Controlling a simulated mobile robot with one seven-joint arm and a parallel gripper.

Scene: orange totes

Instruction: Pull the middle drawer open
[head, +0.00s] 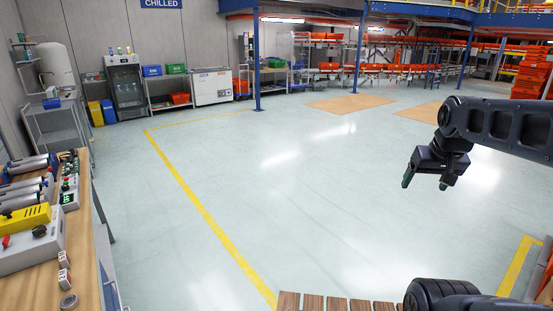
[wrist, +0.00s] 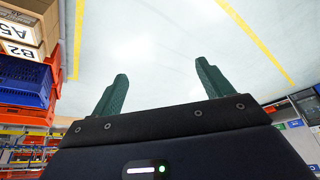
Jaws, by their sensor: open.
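My gripper (head: 427,181) is at the right of the head view, held in the air over open floor, with its fingers pointing down. In the wrist view its two green fingers (wrist: 160,88) stand wide apart with nothing between them. The gripper is open and empty and touches nothing. No drawer shows clearly in either view, so I cannot tell where the middle drawer is.
A wooden workbench (head: 88,250) with tools stands at the left. A slatted wooden surface (head: 335,303) is at the bottom edge. Fridges and shelves line the back wall. Orange totes (head: 530,80) are stacked far right. The middle floor is clear.

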